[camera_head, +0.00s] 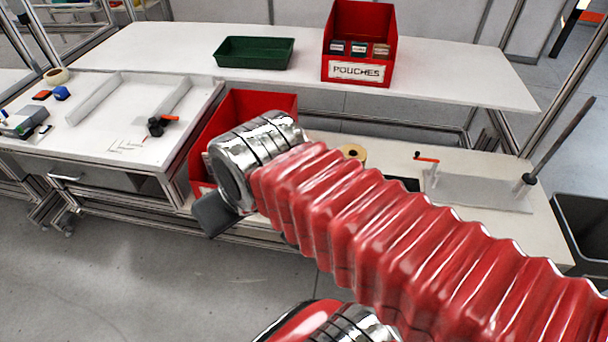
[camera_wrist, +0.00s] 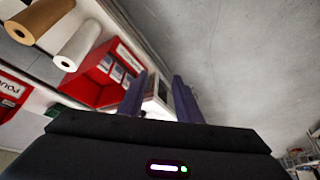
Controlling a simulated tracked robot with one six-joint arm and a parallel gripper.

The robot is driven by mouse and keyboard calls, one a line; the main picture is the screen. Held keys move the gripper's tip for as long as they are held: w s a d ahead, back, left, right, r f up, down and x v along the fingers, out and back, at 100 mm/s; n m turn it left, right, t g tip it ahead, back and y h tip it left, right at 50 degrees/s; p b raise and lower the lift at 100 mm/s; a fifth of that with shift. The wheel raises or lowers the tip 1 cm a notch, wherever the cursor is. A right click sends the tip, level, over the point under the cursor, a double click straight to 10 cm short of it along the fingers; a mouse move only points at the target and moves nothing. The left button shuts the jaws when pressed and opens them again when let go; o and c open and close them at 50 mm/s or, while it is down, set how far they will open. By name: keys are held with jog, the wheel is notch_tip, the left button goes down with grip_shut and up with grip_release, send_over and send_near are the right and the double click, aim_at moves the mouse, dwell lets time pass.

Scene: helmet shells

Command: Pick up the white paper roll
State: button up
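The white paper roll (camera_wrist: 78,44) lies at the upper left of the wrist view, with its open core end facing me. A brown paper roll (camera_wrist: 42,22) lies beside it, further left. In the head view I cannot make out the white roll; my red arm covers part of the bench there. My gripper (camera_wrist: 160,88) shows two dark fingers apart with nothing held between them. The white roll is to the left of the fingers and apart from them. In the head view the fingers are mostly hidden behind the wrist.
A red pouches bin (camera_head: 360,45) and a green tray (camera_head: 254,52) stand on the raised shelf. A tan roll (camera_head: 352,153) and a plate with an upright rod (camera_head: 530,178) are on the lower bench. Floor is clear at left.

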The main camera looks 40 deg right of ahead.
jog(key=shift+o, duration=1.4)
jog(key=shift+f, duration=0.1)
jog(key=o, duration=1.3)
jog(key=d+f+m+g, duration=0.1)
jog(key=d+f, duration=0.4)
jog(key=w+d+f+m+g+h, duration=0.1)
jog(key=d+f, duration=0.4)
jog(key=d, duration=0.1)
jog(key=d+f+m+g, duration=0.2)
jog(key=d+f, duration=0.3)
jog(key=shift+w+d+f+h, duration=0.2)
jog(key=shift+w+f+h, duration=0.1)
jog(key=shift+w+f, duration=0.1)
jog(key=d+f+m+t+h, duration=0.1)
jog(key=d+f, duration=0.6)
jog(key=f, duration=0.3)
jog(key=d+f+t, duration=0.1)
jog(key=d+f, duration=0.6)
jog(key=f, duration=0.3)
jog(key=w+r+t, duration=0.2)
jog(key=w+t, duration=0.1)
jog(key=w+d+r+n+t+h, duration=0.1)
jog(key=w+r+t, duration=0.1)
jog(key=w+t, duration=0.1)
jog(key=w+d+r+t, duration=0.1)
jog(key=w+r+t, duration=0.1)
jog(key=w+t, duration=0.1)
jog(key=shift+w+d+r+t+h, duration=0.1)
jog(key=shift+w+r+t+h, duration=0.05)
jog(key=shift+w+t+h, duration=0.25)
